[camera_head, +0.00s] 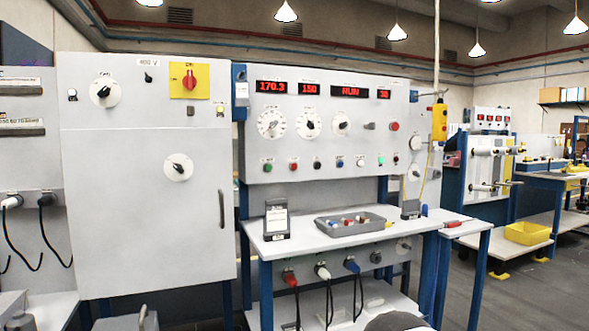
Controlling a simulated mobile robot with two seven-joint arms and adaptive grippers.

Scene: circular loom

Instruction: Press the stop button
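A control panel (330,135) stands above a white bench in the middle of the head view. Its lower row of small buttons has a green one (267,168) at the left and a red one (293,166) beside it. A larger red button (394,126) sits higher, at the panel's right. I cannot read the labels, so I cannot tell which red one is the stop button. Neither gripper can be made out; only grey parts, possibly mine, show at the bottom edge.
The bench top (375,236) holds a grey tray (350,223) of small parts and a dark framed card (277,220). A large grey cabinet (148,240) with a red-on-yellow switch (189,81) stands left. A yellow pendant box (439,122) hangs right of the panel.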

